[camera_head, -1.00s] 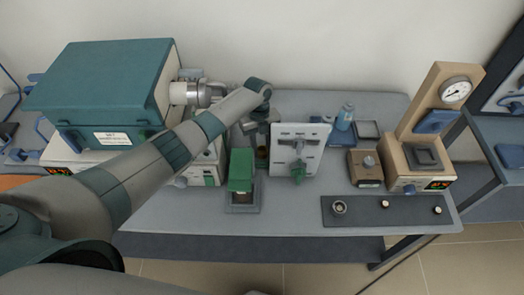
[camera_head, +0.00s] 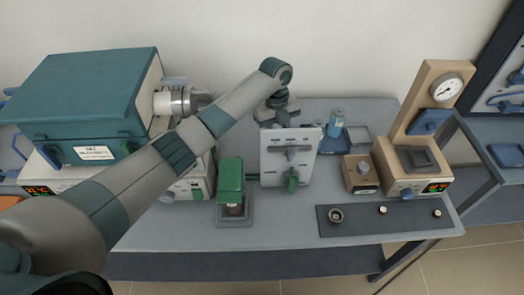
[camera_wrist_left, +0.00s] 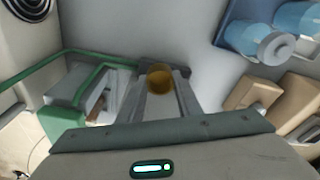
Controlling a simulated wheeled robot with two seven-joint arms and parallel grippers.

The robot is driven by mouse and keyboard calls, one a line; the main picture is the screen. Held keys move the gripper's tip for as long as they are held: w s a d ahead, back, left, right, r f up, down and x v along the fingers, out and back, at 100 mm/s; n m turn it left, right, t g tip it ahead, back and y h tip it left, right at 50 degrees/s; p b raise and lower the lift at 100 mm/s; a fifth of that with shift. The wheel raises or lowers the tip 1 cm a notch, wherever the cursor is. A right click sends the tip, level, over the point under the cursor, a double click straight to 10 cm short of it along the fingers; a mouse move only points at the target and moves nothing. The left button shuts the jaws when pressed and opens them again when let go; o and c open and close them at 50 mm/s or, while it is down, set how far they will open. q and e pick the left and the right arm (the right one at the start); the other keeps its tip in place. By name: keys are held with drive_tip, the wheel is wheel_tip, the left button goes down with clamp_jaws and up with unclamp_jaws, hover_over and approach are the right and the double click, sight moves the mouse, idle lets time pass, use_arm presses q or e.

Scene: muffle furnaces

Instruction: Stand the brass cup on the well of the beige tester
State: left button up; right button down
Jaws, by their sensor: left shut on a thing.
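The brass cup (camera_wrist_left: 160,78) shows in the left wrist view between the fingertips of my left gripper (camera_wrist_left: 162,84), which is shut on it. In the head view my left wrist is behind the white upright panel; the fingertips and the cup are hidden there. The beige tester (camera_head: 408,181) stands at the right of the table with a tall column and a round gauge. Its dark square well (camera_head: 417,158) is on top of its base, and I see nothing standing in it. My right gripper is not in view.
The white panel (camera_head: 290,163) with a green handle stands mid-table, beside a green press (camera_head: 230,182). A blue bottle (camera_head: 336,122), a tray and a small brown box (camera_head: 360,174) lie between panel and tester. A dark mat (camera_head: 360,222) with small parts is in front.

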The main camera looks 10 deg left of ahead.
use_arm(q)
drive_tip(key=shift+w+d+r+b, duration=0.15)
drive_tip(key=shift+d+r, duration=0.15)
drive_tip(key=shift+d, duration=0.2)
drive_tip(key=shift+s+d+r+b, duration=0.1)
drive_tip(key=shift+d+r, duration=0.25)
drive_tip(key=shift+d, duration=0.2)
drive_tip(key=shift+w+d+r+b, duration=0.15)
drive_tip(key=shift+d+r, duration=0.15)
drive_tip(key=shift+d, duration=0.2)
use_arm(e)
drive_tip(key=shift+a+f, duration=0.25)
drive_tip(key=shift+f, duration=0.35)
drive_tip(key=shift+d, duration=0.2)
